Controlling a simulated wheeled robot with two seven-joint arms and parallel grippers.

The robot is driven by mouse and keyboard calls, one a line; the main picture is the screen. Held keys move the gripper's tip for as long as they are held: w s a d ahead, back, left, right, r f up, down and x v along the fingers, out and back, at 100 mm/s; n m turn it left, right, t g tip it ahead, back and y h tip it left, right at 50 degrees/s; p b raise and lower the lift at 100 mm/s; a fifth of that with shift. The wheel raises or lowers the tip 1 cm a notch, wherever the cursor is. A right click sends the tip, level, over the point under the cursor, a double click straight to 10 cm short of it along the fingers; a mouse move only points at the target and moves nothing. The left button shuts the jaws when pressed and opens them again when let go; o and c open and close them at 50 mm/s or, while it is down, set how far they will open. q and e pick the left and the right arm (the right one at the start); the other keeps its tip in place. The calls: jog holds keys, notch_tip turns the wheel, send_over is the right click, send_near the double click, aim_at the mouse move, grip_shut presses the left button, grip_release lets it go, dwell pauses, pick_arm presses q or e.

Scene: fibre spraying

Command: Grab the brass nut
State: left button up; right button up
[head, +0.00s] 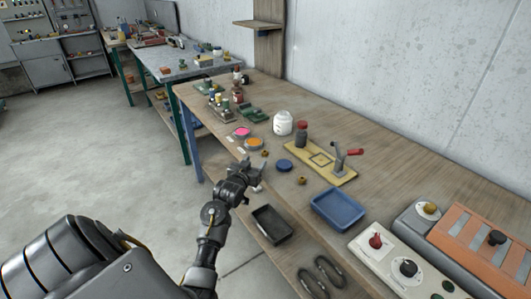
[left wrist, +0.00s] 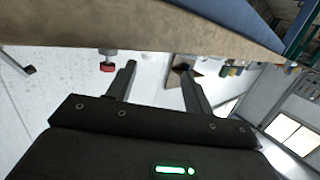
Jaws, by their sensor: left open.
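A small brass-coloured piece that looks like the brass nut (head: 302,181) lies on the wooden workbench, right of the blue round lid (head: 284,165). A similar small brass piece (head: 264,154) lies near the orange dish, just beyond my left gripper. My left gripper (head: 250,168) is over the front part of the bench, left of the blue lid, and holds nothing that I can see. In the left wrist view its two fingers (left wrist: 158,85) are spread apart with nothing between them. I cannot make out a nut in that view. My right gripper is not in view.
Nearby are a dark tray (head: 272,238), a blue tray (head: 311,210), a yellow plate fixture (head: 300,150) with a red-handled clamp, a white jar (head: 283,122), and pink (head: 241,132) and orange (head: 255,143) dishes. Control boxes (head: 385,262) stand at the right. Bare wood surrounds the right-hand brass piece.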

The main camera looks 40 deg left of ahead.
aim_at(264, 152)
pick_arm(q)
jog(key=x, duration=0.3)
jog(key=shift+f, duration=0.1)
jog(key=shift+w+f, duration=0.1)
jog(key=shift+w, duration=0.2)
jog(key=shift+w+a+p, duration=0.1)
jog(key=shift+w+p, duration=0.2)
jog(key=shift+p+x, duration=0.35)
jog(key=shift+x, duration=1.9)
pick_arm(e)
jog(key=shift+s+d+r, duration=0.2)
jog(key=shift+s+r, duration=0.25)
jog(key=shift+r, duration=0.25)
pick_arm(q)
jog(key=shift+c, duration=0.3)
jog(key=c, duration=1)
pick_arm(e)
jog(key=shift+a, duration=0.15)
